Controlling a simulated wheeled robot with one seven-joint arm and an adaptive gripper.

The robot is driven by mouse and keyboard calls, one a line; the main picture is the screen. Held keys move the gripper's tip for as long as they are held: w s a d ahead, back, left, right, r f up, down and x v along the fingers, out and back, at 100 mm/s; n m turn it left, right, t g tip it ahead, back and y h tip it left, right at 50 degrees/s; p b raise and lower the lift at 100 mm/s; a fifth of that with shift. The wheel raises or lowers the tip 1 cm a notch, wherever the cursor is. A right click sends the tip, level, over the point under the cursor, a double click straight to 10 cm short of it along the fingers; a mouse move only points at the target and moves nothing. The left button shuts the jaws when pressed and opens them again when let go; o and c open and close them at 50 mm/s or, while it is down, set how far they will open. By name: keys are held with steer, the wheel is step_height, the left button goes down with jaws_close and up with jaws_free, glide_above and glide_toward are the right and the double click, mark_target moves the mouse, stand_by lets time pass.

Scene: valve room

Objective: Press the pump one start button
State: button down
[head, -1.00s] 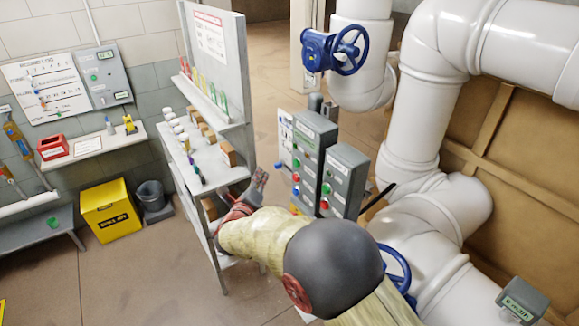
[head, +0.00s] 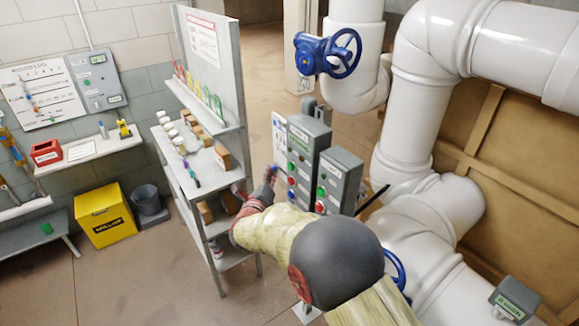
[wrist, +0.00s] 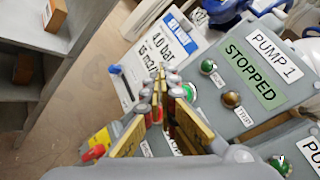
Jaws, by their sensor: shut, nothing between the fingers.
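The pump one panel (wrist: 265,65) is a grey box with a "PUMP 1" label and a green "STOPPED" display. It carries a green lamp (wrist: 207,67) and a brownish one marked "TRIP" (wrist: 231,100). In the head view the grey panel (head: 308,138) has a green button (head: 291,167) and a red button (head: 291,181) on its face. My gripper (wrist: 161,92) is shut and empty, its fingers pointing at the panel's lower part and covering some of it. In the head view my gripper (head: 271,174) is just left of the panel. Contact with a button cannot be told.
A second grey panel (head: 342,168) stands close on the right. A white set point board (wrist: 165,50) is beside the pump one panel. A grey shelf rack (head: 188,165) stands left of my arm. Large white pipes (head: 410,110) and a blue handwheel (head: 345,53) are behind and right.

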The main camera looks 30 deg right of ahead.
steer(key=shift+d+b, duration=1)
steer(key=shift+d, duration=0.85)
steer(key=shift+d+b, duration=0.9)
steer(key=shift+b, duration=0.45)
stand_by(0.5)
steer(key=shift+a, duration=0.15)
stand_by(0.3)
steer(key=shift+a+b, duration=0.3)
steer(key=shift+a, duration=0.45)
steer(key=shift+a, duration=0.1)
steer(key=shift+a+b, duration=0.55)
steer(key=shift+a, duration=1.85)
